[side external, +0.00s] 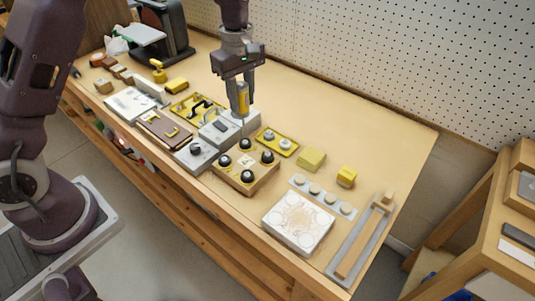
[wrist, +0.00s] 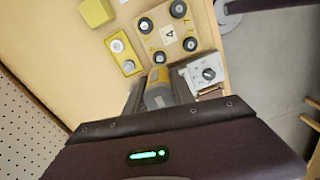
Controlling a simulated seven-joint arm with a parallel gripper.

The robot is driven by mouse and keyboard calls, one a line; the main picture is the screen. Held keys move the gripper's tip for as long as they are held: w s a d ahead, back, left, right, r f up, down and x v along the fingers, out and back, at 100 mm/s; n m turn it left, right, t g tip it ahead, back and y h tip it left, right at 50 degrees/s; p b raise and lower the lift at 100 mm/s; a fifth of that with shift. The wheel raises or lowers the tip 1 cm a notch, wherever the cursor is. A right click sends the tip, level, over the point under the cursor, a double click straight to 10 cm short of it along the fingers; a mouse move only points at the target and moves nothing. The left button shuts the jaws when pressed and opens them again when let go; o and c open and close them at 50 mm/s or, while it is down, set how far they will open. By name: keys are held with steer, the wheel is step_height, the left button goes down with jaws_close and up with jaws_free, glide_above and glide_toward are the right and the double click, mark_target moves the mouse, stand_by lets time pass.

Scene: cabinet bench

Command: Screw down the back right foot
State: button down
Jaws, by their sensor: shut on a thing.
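My gripper (side external: 242,108) is shut on a yellow and grey driver-like tool (side external: 243,97), held upright above the bench. The tool also shows between my fingers in the wrist view (wrist: 158,88). A wooden block (side external: 240,183) with dark round feet at its corners lies to the front right of the tool in the side view. In the wrist view the block (wrist: 182,28) is ahead of the fingers, and its nearest foot (wrist: 159,57) is just beyond the tool's end. I cannot tell whether tool and foot touch.
A yellow tray with light round parts (side external: 277,141) is beside the block. A grey box with a dark knob (side external: 195,151) is close on the other side. Yellow blocks (side external: 312,159) and a white patterned plate (side external: 297,222) are to the right. The bench's back right is clear.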

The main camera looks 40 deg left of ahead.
steer(key=d, duration=0.8)
steer(key=shift+f, duration=2.35)
steer(key=shift+f, duration=0.7)
stand_by(0.4)
step_height(320, 180, up, 6)
stand_by(0.6)
